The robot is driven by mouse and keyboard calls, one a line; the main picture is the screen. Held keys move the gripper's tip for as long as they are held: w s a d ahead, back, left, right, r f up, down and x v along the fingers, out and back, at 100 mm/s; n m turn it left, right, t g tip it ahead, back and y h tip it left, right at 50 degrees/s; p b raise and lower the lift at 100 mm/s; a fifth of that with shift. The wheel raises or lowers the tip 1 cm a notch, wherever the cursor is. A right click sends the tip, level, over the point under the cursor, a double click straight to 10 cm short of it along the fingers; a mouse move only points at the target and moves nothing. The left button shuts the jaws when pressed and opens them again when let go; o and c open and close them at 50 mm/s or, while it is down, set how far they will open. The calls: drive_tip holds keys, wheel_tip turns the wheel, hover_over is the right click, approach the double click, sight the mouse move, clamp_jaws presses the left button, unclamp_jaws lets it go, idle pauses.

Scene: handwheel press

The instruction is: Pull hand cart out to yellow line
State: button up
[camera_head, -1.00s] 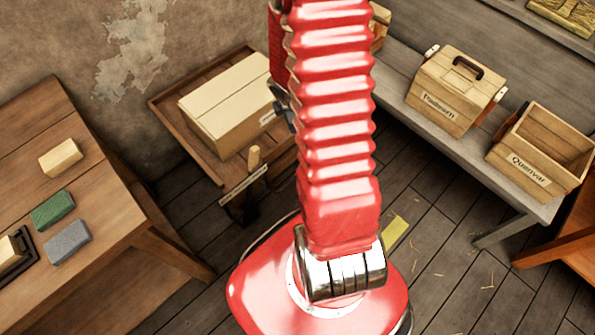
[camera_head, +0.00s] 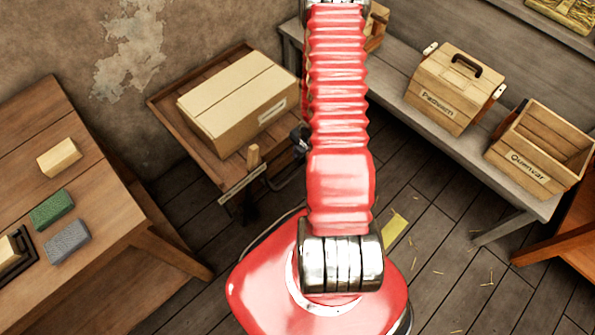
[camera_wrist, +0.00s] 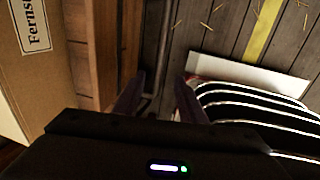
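The hand cart (camera_head: 165,108) is a low brown wooden platform against the wall, carrying a pale box (camera_head: 235,95); the box also shows at the left of the wrist view (camera_wrist: 32,85). A grey metal bar (camera_wrist: 163,50), apparently the cart's handle, runs beside the cart's wooden edge (camera_wrist: 100,50). My gripper (camera_wrist: 158,98) has its two dark fingers apart, with the bar seen between them; I cannot tell whether they touch it. In the head view my gripper (camera_head: 300,138) is mostly hidden by my red arm. The yellow line (camera_head: 393,232) lies on the floor, right of my arm.
A wooden table (camera_head: 110,200) with several blocks stands at the left. A grey bench (camera_head: 470,160) with wooden crates (camera_head: 447,95) runs along the right wall. Plank floor (camera_head: 445,265) with straw bits is clear between them.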

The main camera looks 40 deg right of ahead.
sight(297, 173)
drive_tip(key=shift+f, duration=0.1)
drive_tip(key=shift+w+f, duration=0.45)
drive_tip(key=shift+f, duration=1.75)
drive_tip(key=shift+w+f, duration=0.5)
drive_tip(key=shift+f, duration=1.75)
drive_tip(key=shift+w+f, duration=0.45)
drive_tip(key=shift+f, duration=1.75)
drive_tip(key=shift+c, duration=0.5)
clamp_jaws()
drive_tip(key=shift+d, duration=0.15)
drive_tip(key=shift+s, duration=0.1)
